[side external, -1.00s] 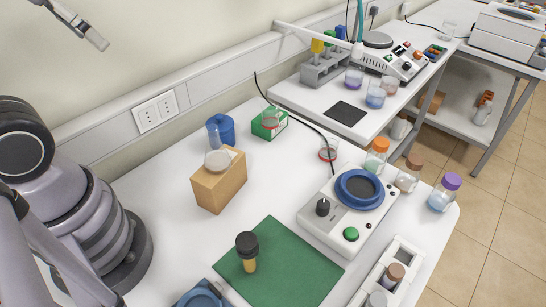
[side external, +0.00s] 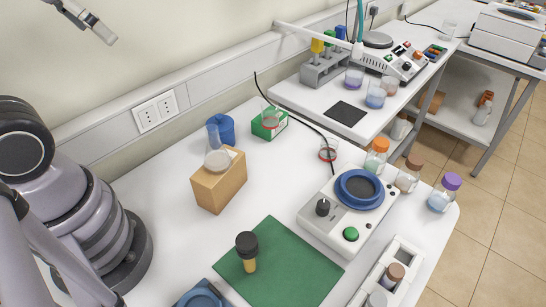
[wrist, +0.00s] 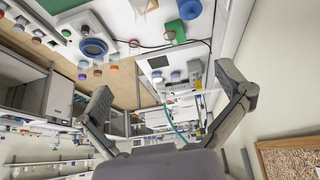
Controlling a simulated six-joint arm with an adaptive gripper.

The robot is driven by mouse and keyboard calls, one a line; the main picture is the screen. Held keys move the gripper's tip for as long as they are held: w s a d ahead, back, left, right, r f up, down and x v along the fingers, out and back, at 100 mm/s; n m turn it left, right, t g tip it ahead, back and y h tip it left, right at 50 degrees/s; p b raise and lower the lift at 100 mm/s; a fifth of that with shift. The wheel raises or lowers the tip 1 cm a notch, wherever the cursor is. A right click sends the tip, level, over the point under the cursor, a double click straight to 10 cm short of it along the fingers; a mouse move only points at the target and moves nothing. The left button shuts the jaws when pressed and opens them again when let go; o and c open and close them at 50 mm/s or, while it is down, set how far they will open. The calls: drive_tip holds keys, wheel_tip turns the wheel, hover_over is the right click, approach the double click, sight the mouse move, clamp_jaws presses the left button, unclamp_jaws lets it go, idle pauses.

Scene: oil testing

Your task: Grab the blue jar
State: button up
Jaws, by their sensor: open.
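A blue jar (side external: 228,128) stands on the white bench near the wall, partly hidden behind a clear flask; it is the likeliest match for the task's jar. It also shows upside down at the top of the wrist view (wrist: 190,9). My gripper (side external: 112,41) is high at the upper left in the side view, well apart from the jar. In the wrist view my gripper (wrist: 163,82) has its two fingers spread wide with nothing between them.
A clear flask (side external: 215,150) stands on a cardboard box (side external: 219,185) in front of the jar. A green box (side external: 268,126) is to its right. A stirrer (side external: 347,212), a black-capped vial (side external: 247,250) and several capped bottles stand farther right and forward. The wall runs behind.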

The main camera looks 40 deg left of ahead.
drive_tip(key=w+f+n+t, duration=0.1)
drive_tip(key=w+f, duration=0.2)
drive_tip(key=w, duration=0.4)
drive_tip(key=w+f+n+t, duration=0.1)
drive_tip(key=w+f, duration=0.2)
drive_tip(key=w, duration=0.5)
drive_tip(key=n+t+y, duration=0.3)
drive_tip(key=t+y, duration=0.1)
drive_tip(key=y, duration=0.1)
hover_over(218, 123)
drive_tip(key=d, duration=0.3)
drive_tip(key=f, duration=2.3)
drive_tip(key=shift+s+a+f, duration=0.15)
drive_tip(key=shift+s+f, duration=0.05)
drive_tip(key=shift+f, duration=0.15)
drive_tip(key=shift+t+y, duration=0.3)
drive_tip(key=shift+t, duration=0.2)
drive_tip(key=s+f, duration=0.1)
drive_tip(key=f, duration=0.1)
drive_tip(key=s+a+f, duration=0.1)
drive_tip(key=s+f, duration=0.1)
drive_tip(key=shift+s+f, duration=0.1)
drive_tip(key=shift+s, duration=0.1)
drive_tip(key=shift+m, duration=0.3)
drive_tip(key=x, duration=0.7)
drive_tip(key=shift+w, duration=0.2)
drive_tip(key=c, duration=1)
